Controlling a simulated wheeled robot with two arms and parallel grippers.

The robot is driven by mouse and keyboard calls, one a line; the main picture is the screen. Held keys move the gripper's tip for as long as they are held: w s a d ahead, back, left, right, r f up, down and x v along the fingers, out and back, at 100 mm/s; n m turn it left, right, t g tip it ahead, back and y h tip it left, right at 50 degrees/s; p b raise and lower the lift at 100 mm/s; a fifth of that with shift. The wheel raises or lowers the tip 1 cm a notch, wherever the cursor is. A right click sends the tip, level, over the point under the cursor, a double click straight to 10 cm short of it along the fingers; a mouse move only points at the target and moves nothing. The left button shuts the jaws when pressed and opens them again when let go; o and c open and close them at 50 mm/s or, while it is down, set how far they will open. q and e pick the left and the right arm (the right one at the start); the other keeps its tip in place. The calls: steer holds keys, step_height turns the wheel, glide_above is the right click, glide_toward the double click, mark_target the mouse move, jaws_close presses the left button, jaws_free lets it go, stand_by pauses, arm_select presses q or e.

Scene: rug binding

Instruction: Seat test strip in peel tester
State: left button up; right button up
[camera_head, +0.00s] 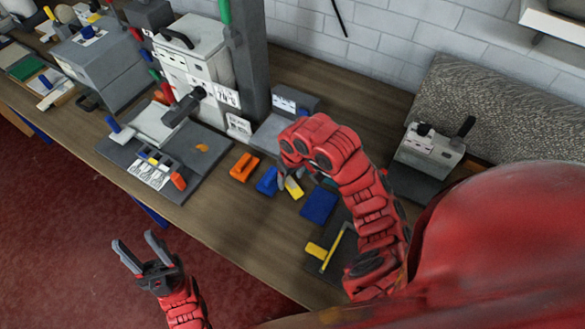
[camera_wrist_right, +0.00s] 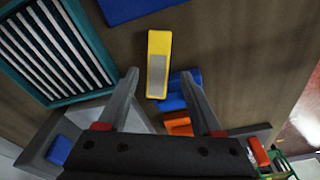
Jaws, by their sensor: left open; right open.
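A yellow block with a grey face, which may be the test strip, lies on the bench in the head view (camera_head: 293,187). It also shows in the right wrist view (camera_wrist_right: 157,64), just beyond and between the fingertips. My right gripper (camera_wrist_right: 159,77) is open and empty above the bench, pointing at this block; the arm partly hides it in the head view. My left gripper (camera_head: 137,243) is open and empty, in front of the bench over the red floor. I cannot tell for certain which machine is the peel tester; a grey unit (camera_head: 285,122) stands behind the blocks.
An orange block (camera_head: 243,167) and blue block (camera_head: 267,181) lie left of the yellow block; a flat blue piece (camera_head: 319,205) lies right. A teal slotted rack (camera_wrist_right: 72,97) is close by. A small grey machine (camera_head: 428,152) stands right.

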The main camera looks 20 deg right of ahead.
mark_target(293, 188)
step_height(293, 188, up, 8)
steer(key=s+p, duration=0.1)
steer(key=shift+d+r+p, duration=0.15)
steer(key=shift+r+p, duration=0.05)
steer(key=shift+p, duration=0.1)
steer(key=shift+c, duration=0.4)
